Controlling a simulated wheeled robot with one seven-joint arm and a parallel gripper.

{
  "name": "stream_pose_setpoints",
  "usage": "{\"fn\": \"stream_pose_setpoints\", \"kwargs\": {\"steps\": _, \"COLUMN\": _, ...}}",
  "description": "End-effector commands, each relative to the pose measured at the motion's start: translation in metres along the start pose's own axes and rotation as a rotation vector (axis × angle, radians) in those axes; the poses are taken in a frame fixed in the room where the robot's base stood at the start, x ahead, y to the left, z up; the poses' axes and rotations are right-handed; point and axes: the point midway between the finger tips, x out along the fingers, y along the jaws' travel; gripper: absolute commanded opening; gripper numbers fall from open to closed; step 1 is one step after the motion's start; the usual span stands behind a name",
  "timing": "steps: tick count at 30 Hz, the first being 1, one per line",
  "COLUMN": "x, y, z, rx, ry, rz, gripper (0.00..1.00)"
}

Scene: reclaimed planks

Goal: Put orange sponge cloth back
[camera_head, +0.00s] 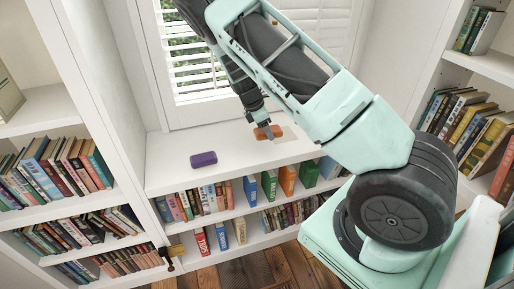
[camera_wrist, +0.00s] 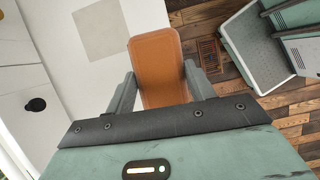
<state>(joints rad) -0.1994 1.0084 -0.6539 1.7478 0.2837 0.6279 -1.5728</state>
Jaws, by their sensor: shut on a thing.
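The orange sponge cloth (camera_head: 273,131) shows in the head view above the white window-side shelf top, right of its middle. In the wrist view the orange sponge cloth (camera_wrist: 158,62) is a rounded orange block. My gripper (camera_wrist: 160,82) has one finger on each long side of it and is shut on it. In the head view my gripper (camera_head: 263,124) reaches down from the upper left to the cloth. I cannot tell for sure how high the cloth is above the shelf.
A purple block (camera_head: 203,159) lies on the white shelf top (camera_head: 170,150) to the left. A pale beige square (camera_wrist: 101,29) lies flat on the white surface beside the cloth. Bookshelves stand on both sides, with books below the top. Wooden floor (camera_wrist: 285,105) shows past the edge.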

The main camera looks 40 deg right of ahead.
Motion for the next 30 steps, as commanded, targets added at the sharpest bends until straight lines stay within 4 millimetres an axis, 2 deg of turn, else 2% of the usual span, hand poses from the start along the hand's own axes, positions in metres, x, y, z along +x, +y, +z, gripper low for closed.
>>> {"fn": "stream_pose_setpoints", "kwargs": {"steps": 4, "x": 0.004, "y": 0.004, "z": 0.001, "rx": -0.008, "ry": -0.003, "rz": 0.011, "gripper": 0.36}}
{"fn": "stream_pose_setpoints", "kwargs": {"steps": 10, "x": 0.036, "y": 0.004, "z": -0.012, "rx": -0.008, "ry": -0.004, "rz": 0.01, "gripper": 0.36}}
{"fn": "stream_pose_setpoints", "kwargs": {"steps": 17, "x": 0.058, "y": 0.005, "z": -0.021, "rx": -0.008, "ry": -0.002, "rz": 0.011, "gripper": 0.36}}
{"fn": "stream_pose_setpoints", "kwargs": {"steps": 22, "x": 0.081, "y": 0.005, "z": -0.031, "rx": -0.007, "ry": -0.003, "rz": 0.011, "gripper": 0.36}}
{"fn": "stream_pose_setpoints", "kwargs": {"steps": 25, "x": 0.088, "y": 0.005, "z": -0.034, "rx": -0.007, "ry": -0.002, "rz": 0.012, "gripper": 0.36}}
{"fn": "stream_pose_setpoints", "kwargs": {"steps": 30, "x": 0.089, "y": 0.005, "z": -0.035, "rx": -0.006, "ry": 0.0, "rz": 0.013, "gripper": 0.36}}
